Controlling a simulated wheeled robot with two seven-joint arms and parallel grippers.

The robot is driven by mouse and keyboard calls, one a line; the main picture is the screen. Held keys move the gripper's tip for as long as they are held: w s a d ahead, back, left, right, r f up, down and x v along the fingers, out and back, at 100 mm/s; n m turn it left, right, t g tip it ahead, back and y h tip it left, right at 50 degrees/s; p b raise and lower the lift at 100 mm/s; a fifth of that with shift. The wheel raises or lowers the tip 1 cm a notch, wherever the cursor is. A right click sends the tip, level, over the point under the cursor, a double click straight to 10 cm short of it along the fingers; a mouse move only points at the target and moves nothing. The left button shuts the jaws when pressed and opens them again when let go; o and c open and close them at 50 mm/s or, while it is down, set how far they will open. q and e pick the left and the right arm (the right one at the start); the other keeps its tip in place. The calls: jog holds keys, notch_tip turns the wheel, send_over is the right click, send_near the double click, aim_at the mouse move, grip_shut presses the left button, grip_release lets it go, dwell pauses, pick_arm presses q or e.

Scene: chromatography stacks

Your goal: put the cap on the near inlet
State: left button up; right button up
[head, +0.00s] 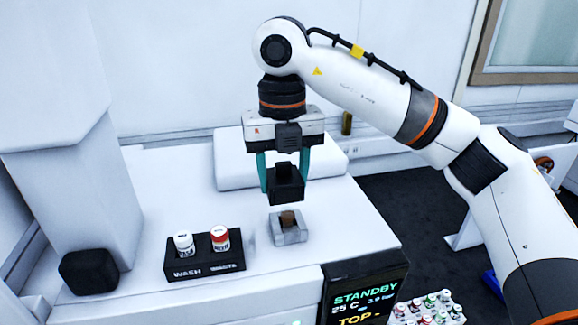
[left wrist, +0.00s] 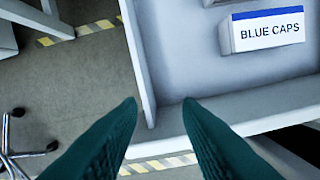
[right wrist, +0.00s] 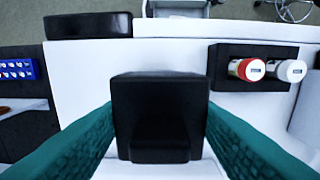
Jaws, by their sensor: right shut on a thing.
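My right gripper (head: 284,182) is shut on a black cap (head: 286,183), a boxy piece between its teal fingers. The cap hangs above a small grey inlet fitting (head: 289,234) with a brown round top, on the white instrument surface. A gap shows between cap and fitting. In the right wrist view the cap (right wrist: 160,115) fills the space between the fingers and hides what lies under it. My left gripper (left wrist: 160,103) is open and empty in the left wrist view, over a grey tray edge; it does not show in the head view.
A black holder (head: 205,262) marked WASH and WASTE carries a white-capped and a red-capped vial left of the fitting. A black block (head: 88,272) sits farther left. A display (head: 365,300) and a vial tray (head: 428,312) are at the front. A BLUE CAPS box (left wrist: 262,30) shows in the left wrist view.

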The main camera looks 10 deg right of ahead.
aim_at(288, 210)
jog(key=f, duration=0.1)
jog(key=f+b, duration=0.1)
jog(key=w+d+f, duration=0.1)
jog(key=shift+d+f+b, duration=0.1)
jog(key=shift+f+b, duration=0.15)
jog(key=shift+b, duration=0.15)
jog(key=shift+f+b, duration=0.3)
jog(key=shift+f, duration=0.1)
jog(key=shift+s+a+f+b, duration=0.1)
jog(key=shift+a+f+b, duration=0.05)
jog(key=shift+f+b, duration=0.25)
jog(key=shift+s+a+f+b, duration=0.1)
jog(key=shift+a+f+b, duration=0.05)
jog(key=shift+f+b, duration=0.25)
jog(key=shift+w+d+f, duration=0.15)
jog(key=shift+d+f, duration=0.05)
jog(key=shift+f, duration=0.05)
jog(key=shift+a+r, duration=0.1)
jog(key=shift+b, duration=0.3)
jog(key=shift+f+b, duration=0.25)
jog(key=shift+b, duration=0.1)
dwell(0.6)
